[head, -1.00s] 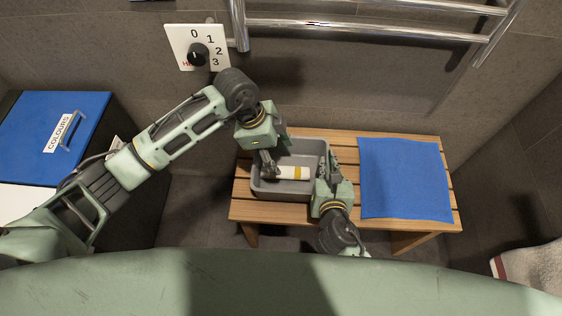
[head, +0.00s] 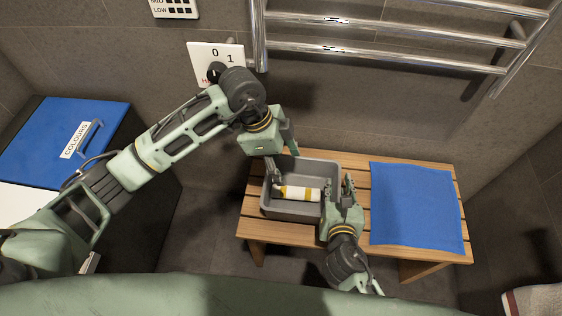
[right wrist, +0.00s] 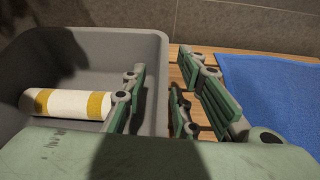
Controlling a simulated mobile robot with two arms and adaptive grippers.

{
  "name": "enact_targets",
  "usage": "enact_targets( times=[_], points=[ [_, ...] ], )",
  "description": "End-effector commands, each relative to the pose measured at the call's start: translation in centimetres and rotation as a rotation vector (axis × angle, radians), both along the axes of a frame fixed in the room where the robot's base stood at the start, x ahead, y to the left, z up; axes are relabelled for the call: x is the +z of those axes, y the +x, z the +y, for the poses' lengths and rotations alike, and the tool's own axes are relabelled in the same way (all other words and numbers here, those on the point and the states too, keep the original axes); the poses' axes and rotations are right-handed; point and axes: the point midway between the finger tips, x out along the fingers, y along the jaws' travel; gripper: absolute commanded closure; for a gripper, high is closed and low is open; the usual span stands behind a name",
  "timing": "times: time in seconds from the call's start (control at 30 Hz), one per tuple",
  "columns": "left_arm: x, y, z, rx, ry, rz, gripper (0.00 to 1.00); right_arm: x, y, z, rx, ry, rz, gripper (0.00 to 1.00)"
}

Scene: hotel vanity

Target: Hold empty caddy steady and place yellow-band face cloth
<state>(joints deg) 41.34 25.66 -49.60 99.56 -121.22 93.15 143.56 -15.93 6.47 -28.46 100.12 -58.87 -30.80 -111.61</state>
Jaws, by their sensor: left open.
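The grey caddy (head: 292,210) stands on the left part of a slatted wooden bench. The rolled white face cloth with yellow bands (head: 300,193) lies inside it, and also shows in the right wrist view (right wrist: 65,103). My left gripper (head: 286,167) is open over the caddy's back left; one finger reaches down by the cloth's left end. My right gripper (head: 341,188) is open at the caddy's right wall. In the right wrist view, one finger is on the caddy side of that wall and the other is over the bench, with a gap to the wall.
A blue mat (head: 415,208) covers the bench's right part. Chrome towel rails (head: 400,48) and a dial panel (head: 228,55) are on the wall behind. A dark bin with a blue lid (head: 50,140) marked COLOURS stands at the left.

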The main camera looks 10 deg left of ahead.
Motion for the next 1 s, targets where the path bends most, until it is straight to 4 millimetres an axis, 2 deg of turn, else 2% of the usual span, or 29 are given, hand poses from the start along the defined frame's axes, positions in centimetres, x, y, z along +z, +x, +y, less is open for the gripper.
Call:
enact_targets(
  times=[0.17,0.27,0.7,0.83,1.0],
  points=[
    [0.0,0.0,0.0,0.000,0.000,0.000,0.43,0.1,-0.2,0.0,0.000,0.000,0.001,0.73],
    [0.0,0.0,0.0,0.000,0.000,0.000,0.43,0.3,-1.2,-0.1,0.001,-0.001,0.002,0.73],
    [0.0,0.0,0.0,0.000,0.000,0.000,0.43,3.6,-9.2,-0.3,0.001,0.000,0.003,0.73],
    [0.0,0.0,0.0,0.000,0.000,0.000,0.43,4.2,-10.5,-0.3,0.000,0.000,0.002,0.73],
    [0.0,0.0,0.0,0.000,0.000,0.000,0.43,4.6,-11.1,-0.3,0.000,0.001,0.000,0.73]
  ],
)
